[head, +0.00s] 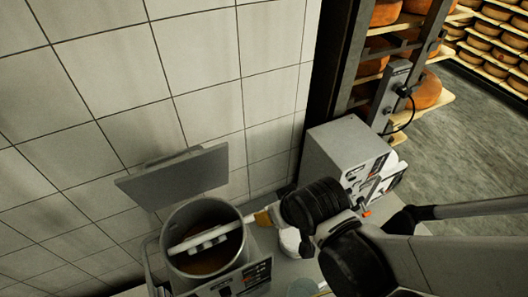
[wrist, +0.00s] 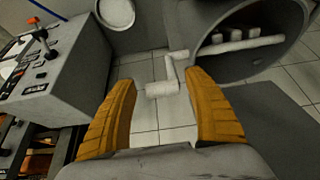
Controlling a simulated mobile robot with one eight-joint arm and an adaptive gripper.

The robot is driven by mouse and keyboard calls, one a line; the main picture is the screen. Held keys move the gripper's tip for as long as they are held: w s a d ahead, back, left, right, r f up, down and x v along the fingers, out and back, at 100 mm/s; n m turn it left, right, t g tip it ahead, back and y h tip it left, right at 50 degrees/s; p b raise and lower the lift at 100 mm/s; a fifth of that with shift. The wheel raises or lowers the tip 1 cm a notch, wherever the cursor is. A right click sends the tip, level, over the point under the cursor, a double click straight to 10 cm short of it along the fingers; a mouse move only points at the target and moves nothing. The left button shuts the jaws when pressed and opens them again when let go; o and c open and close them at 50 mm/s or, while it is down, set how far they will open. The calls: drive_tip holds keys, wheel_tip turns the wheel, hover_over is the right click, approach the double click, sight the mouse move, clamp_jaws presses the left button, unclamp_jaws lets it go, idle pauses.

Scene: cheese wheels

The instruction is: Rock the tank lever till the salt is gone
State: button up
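A round grey metal tank (head: 186,265) stands against the tiled wall, with brownish content inside. A pale bar with several raised blocks (head: 208,240) spans its inside; it also shows in the wrist view (wrist: 240,43). I cannot make out separate salt. In the wrist view, a pale cranked lever (wrist: 163,88) sticks out beside the tank (wrist: 268,66). My gripper (wrist: 159,80) is open, its two orange fingers on either side of the lever's handle, with visible gaps. In the head view my gripper (head: 263,218) is just right of the tank, and the lever is hidden.
A grey control box (head: 335,150) stands right of my gripper; its red-tipped stick shows in the wrist view (wrist: 40,34). A flat grey panel (head: 175,178) is behind the tank. A pale round dish (wrist: 116,12) lies near the lever. Cheese shelves (head: 425,90) stand at right.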

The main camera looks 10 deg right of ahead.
drive_tip(key=shift+w+a+r, duration=0.1)
drive_tip(key=shift+r, duration=0.1)
drive_tip(key=v, duration=1.1)
drive_tip(key=shift+s+r, duration=0.3)
idle(1.2)
